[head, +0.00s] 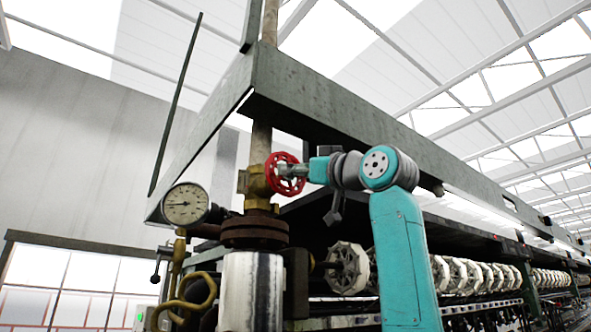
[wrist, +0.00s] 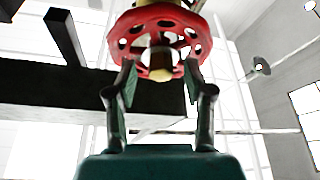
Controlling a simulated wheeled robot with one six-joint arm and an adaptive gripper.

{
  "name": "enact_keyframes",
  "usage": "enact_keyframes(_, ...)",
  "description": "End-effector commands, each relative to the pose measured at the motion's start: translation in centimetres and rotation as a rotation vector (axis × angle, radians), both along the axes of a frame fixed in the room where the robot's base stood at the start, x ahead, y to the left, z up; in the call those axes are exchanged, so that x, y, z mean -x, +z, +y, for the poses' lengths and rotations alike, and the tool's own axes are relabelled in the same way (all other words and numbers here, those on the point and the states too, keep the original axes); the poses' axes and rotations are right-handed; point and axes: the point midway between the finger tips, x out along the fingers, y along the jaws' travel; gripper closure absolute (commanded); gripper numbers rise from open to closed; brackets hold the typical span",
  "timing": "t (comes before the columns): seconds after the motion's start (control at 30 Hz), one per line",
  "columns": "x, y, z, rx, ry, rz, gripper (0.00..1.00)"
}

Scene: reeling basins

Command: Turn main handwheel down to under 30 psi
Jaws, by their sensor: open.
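The red main handwheel (head: 286,174) sits on a brass valve (head: 257,186) on the vertical pipe in the head view. It also shows at the top of the wrist view (wrist: 160,30), with round holes in its rim. My gripper (head: 303,171) is at the wheel's right side in the head view. In the wrist view my gripper (wrist: 158,78) is open, its two fingers apart at the wheel's near rim. I cannot tell whether they touch it. The round pressure gauge (head: 186,204) stands left of the valve. Its needle points left; the numbers are too small to read.
A grey-green beam frame (head: 330,118) runs above and behind the wheel. Brass tubing (head: 180,285) hangs below the gauge. White reels (head: 348,268) line the machine behind my arm.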

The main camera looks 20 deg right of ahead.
Motion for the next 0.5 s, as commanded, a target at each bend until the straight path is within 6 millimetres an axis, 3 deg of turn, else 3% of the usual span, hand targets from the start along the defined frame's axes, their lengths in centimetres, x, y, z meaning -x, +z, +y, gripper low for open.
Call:
enact_keyframes(0.37, -0.52, 0.19, 0.26, 0.000, 0.000, 0.000, 0.48)
enact_keyframes(0.5, -0.51, 0.19, 0.25, 0.000, 0.000, 0.000, 0.80)
